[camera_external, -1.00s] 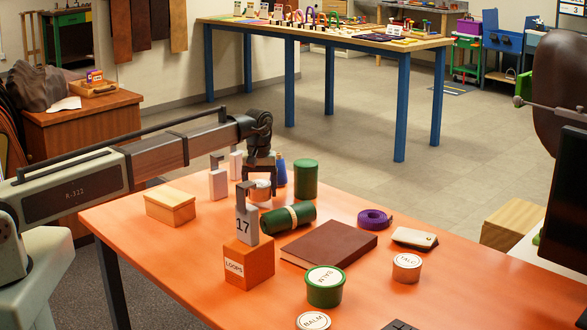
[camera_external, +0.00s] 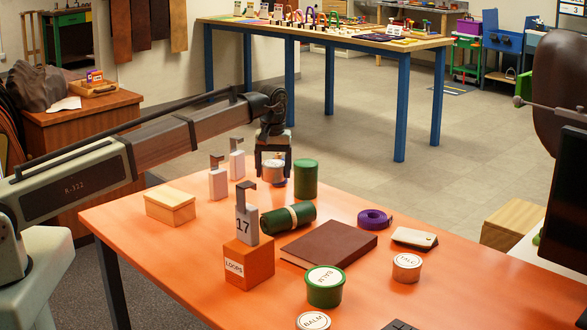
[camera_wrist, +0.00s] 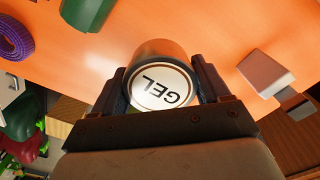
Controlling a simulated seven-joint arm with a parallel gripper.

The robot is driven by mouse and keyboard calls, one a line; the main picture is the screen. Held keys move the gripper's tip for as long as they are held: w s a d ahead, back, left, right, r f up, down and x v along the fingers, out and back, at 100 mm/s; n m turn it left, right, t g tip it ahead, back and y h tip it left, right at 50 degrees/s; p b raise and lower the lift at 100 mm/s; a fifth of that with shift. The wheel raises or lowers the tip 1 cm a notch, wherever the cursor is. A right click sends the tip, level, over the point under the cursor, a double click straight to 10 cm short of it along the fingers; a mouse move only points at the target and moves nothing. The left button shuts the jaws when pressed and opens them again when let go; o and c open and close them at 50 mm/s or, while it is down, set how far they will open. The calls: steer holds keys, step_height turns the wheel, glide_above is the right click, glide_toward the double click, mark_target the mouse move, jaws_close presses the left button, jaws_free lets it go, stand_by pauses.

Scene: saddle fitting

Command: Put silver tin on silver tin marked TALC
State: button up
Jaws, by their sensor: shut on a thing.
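My gripper (camera_external: 273,172) is shut on a silver tin (camera_external: 273,173) and holds it above the far part of the orange table. The silver tin marked TALC (camera_external: 407,268) stands upright at the right of the table, well away from my gripper. Its lid is clear.
A brown book (camera_external: 328,244), purple tape roll (camera_external: 374,219) and tan-and-white pad (camera_external: 414,237) lie near the TALC tin. A green tin (camera_external: 324,290) stands left of it.

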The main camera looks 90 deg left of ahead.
steer(key=w+d+r+m, duration=0.2)
steer(key=w+d+m, duration=0.1)
steer(key=w+d, duration=1.25)
steer(key=w+d+r+m, duration=0.2)
steer(key=w+d, duration=1)
steer(key=d, duration=0.7)
steer(key=n, duration=0.6)
glide_above(408, 261)
step_height(408, 261, down, 9)
steer(key=shift+a+f, duration=0.1)
steer(key=shift+f, duration=0.1)
steer(key=o, duration=1.1)
steer(key=shift+o, duration=0.2)
step_height(408, 261, up, 12)
